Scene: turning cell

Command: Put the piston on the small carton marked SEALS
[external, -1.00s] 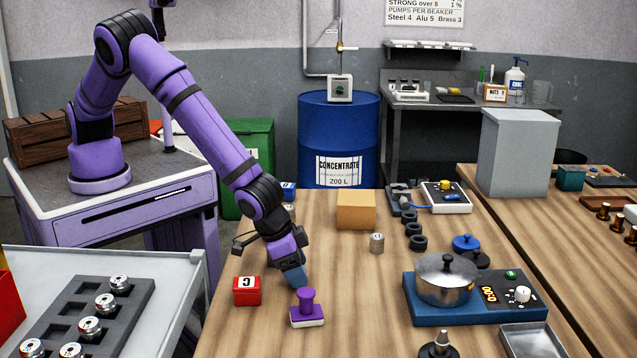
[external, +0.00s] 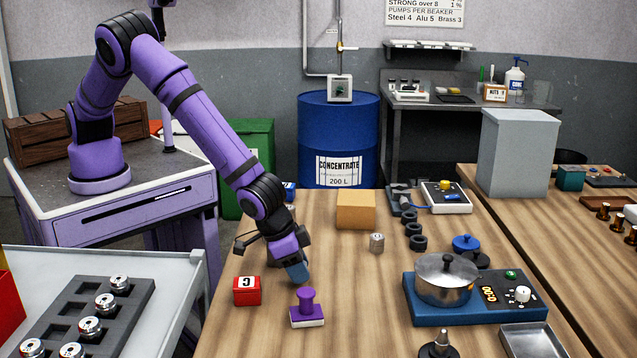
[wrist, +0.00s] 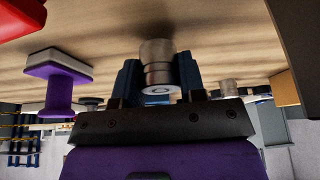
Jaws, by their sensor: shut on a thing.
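My gripper (external: 298,272) points down low over the wooden table, behind the purple stamp. In the wrist view its blue fingers (wrist: 158,82) are shut on a silver, stepped metal cylinder, the piston (wrist: 157,62). The fingers hide the piston in the external view. I cannot tell whether its far end touches the table. A small tan carton (external: 356,211) stands further back on the table, to the right of my gripper; it also shows at the right of the wrist view (wrist: 284,90). No SEALS marking is readable on it.
A purple stamp (external: 307,308) and a red box (external: 247,291) stand close in front of my gripper. A small grey cylinder (external: 377,242) stands in front of the carton. Black rings (external: 414,230) and a pot (external: 447,279) on a blue hotplate are to the right.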

